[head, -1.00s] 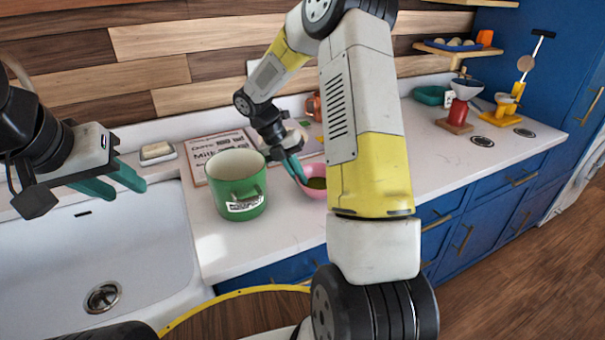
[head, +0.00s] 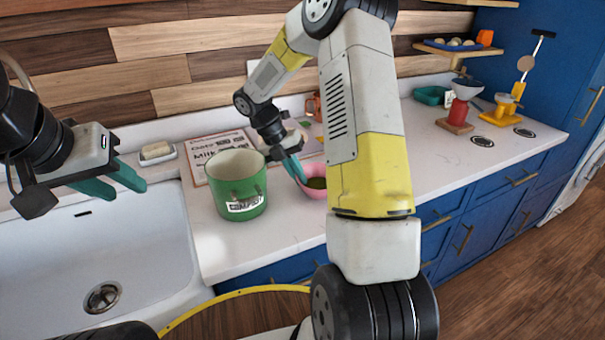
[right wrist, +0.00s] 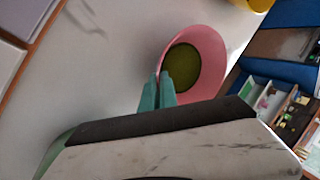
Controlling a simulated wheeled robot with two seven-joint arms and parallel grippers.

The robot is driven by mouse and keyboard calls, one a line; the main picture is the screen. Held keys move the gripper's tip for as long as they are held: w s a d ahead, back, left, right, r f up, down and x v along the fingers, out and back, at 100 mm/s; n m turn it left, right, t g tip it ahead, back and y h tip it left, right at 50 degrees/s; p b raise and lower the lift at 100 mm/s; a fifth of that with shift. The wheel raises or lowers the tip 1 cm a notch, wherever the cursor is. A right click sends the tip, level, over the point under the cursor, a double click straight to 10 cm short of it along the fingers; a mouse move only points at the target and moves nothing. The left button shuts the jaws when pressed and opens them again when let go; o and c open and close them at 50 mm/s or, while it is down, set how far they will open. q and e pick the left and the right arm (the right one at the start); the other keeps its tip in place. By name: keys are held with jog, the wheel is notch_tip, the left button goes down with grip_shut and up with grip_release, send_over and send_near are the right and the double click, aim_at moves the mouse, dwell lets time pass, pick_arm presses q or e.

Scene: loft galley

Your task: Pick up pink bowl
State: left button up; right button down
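The pink bowl (head: 312,194) stands on the white counter, partly hidden in the head view by my right arm. It also shows in the right wrist view (right wrist: 213,55), with a dark olive-green round area inside. My right gripper (head: 300,178) is at the bowl's left rim. In the right wrist view its two teal fingers (right wrist: 158,92) are close together, one inside the bowl and one outside, with the rim between them. My left gripper (head: 117,184) is open and empty above the sink's back edge.
A green pot (head: 238,190) with a label stands close left of the bowl. A printed board (head: 202,150) lies behind it. The sink (head: 90,250) is at the left. A red-based appliance (head: 460,108) and a teal dish (head: 430,95) stand farther right on the counter.

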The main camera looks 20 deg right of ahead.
dwell(0.3)
notch_tip(320, 180, up, 10)
jog(key=shift+r, duration=0.1)
dwell(0.4)
dwell(0.4)
